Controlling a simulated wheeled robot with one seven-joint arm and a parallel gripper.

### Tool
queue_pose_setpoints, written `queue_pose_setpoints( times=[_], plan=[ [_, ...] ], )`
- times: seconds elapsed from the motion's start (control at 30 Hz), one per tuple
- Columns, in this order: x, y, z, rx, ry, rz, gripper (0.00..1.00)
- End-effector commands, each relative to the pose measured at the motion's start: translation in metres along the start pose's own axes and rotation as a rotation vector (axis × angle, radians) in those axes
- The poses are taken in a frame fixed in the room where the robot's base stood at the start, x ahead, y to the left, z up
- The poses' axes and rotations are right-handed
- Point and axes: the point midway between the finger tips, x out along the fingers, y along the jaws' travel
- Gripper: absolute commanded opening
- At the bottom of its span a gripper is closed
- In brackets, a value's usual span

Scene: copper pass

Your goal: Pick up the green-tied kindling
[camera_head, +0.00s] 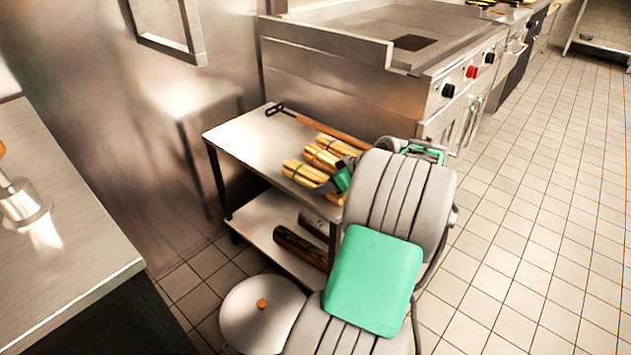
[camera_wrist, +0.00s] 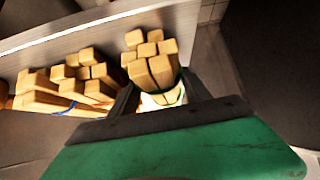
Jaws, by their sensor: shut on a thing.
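The green-tied kindling (camera_head: 301,172) is a bundle of pale square sticks at the near side of the small steel side table's top. In the wrist view the kindling (camera_wrist: 150,62) sits between the fingers, stick ends away from me, with its green tie partly hidden by them. My gripper (camera_head: 328,184) is shut on this bundle, with fingers on both sides in the wrist view (camera_wrist: 160,95). I cannot tell whether the bundle touches the tabletop.
The steel table (camera_head: 232,134) also holds other kindling bundles (camera_head: 320,157) close beside the held one; one has a blue tie (camera_wrist: 72,106). A wooden-handled tool (camera_head: 330,130) lies behind them. Dark logs (camera_head: 298,247) lie on the lower shelf. A steel griddle (camera_head: 345,75) stands behind. Tiled floor is clear at right.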

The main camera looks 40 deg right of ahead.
Motion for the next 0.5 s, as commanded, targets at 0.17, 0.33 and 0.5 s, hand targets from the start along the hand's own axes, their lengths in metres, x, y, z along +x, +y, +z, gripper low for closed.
queue_pose_setpoints(
  times=[0.17,0.33,0.5],
  plan=[
    [-0.0005,0.0002,-0.0007,-0.001,0.001,0.001,0.02],
    [-0.0007,0.0001,-0.001,-0.001,0.001,0.001,0.02],
    [-0.0079,0.0003,-0.0083,-0.002,0.001,0.001,0.02]
  ],
)
